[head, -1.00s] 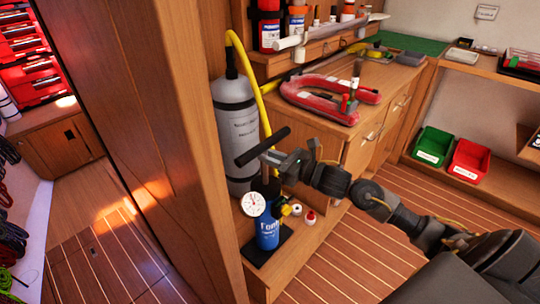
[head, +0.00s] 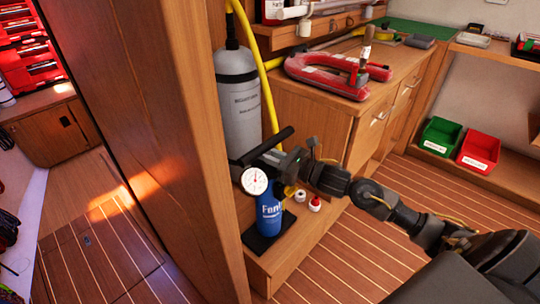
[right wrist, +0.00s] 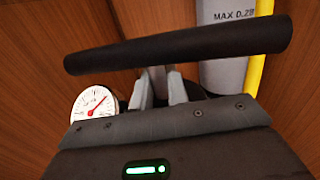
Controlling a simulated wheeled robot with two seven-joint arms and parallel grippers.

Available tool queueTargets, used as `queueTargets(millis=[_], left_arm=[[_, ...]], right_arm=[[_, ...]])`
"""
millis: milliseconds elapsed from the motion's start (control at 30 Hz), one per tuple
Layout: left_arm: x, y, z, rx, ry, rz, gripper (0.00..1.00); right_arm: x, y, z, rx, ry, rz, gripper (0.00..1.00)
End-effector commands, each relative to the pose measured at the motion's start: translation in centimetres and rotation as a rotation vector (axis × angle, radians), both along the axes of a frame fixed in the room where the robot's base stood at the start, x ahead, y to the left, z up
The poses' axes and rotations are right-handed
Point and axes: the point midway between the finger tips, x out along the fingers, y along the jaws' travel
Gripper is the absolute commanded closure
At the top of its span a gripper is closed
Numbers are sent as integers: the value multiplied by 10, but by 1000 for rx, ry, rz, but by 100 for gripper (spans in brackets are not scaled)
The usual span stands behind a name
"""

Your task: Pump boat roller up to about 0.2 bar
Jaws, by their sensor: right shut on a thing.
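The boat roller (head: 238,115) is an upright grey cylinder with a dark top, against the wooden panel; its printed "MAX 0.2…" side shows in the right wrist view (right wrist: 224,70). The blue hand pump (head: 269,212) stands upright on a black base. Its round white gauge (head: 255,181) also shows in the right wrist view (right wrist: 94,106), a red needle pointing up and right; the scale is too small to read. My right gripper (head: 268,157) is shut on the pump's black T-handle (right wrist: 180,44), low and close above the pump body. My left gripper is out of view.
A yellow hose (head: 268,95) runs down beside the roller. Small red and white caps (head: 314,204) lie right of the pump. Green (head: 440,135) and red (head: 479,147) bins sit at right. The striped floor is clear.

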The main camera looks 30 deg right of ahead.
Motion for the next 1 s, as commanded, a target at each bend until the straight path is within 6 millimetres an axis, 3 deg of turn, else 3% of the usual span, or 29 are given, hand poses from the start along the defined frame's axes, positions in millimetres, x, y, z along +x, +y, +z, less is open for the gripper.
queueTargets(millis=[467,500,633,1000], left_arm=[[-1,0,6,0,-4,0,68],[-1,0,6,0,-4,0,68],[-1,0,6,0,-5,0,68],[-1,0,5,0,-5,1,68]], right_arm=[[0,0,-3,0,1,-2,100],[0,0,-3,0,1,-2,81],[-1,-1,-2,0,1,-2,64],[-6,-5,-3,0,1,-4,64]])
